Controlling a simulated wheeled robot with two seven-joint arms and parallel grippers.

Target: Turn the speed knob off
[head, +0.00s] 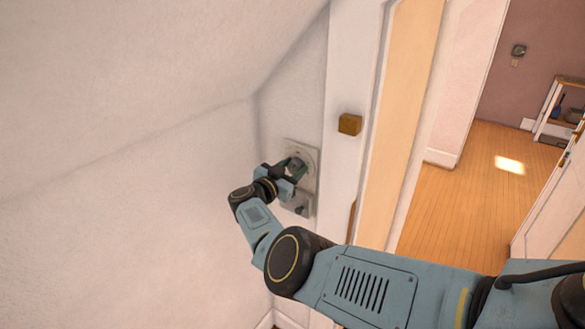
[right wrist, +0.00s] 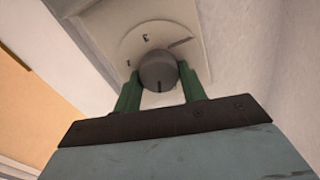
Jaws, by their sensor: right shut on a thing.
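The speed knob (right wrist: 158,72) is a round dark grey knob with a dark pointer line, on a pale wall plate (right wrist: 118,22) with a round dial and a few marks. In the right wrist view the pointer line is toward the bottom of the knob. My right gripper (right wrist: 160,90) is shut on the knob, one green finger on each side. In the head view my right gripper (head: 291,175) is at the wall plate (head: 313,158) and hides most of the knob. My left gripper is in neither view.
A second grey control (head: 300,204) sits just below the plate. A small brown-yellow block (head: 350,124) is on the white door frame to the right. The sloped ceiling (head: 120,70) comes down close at upper left. An open doorway shows a wooden floor (head: 465,190).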

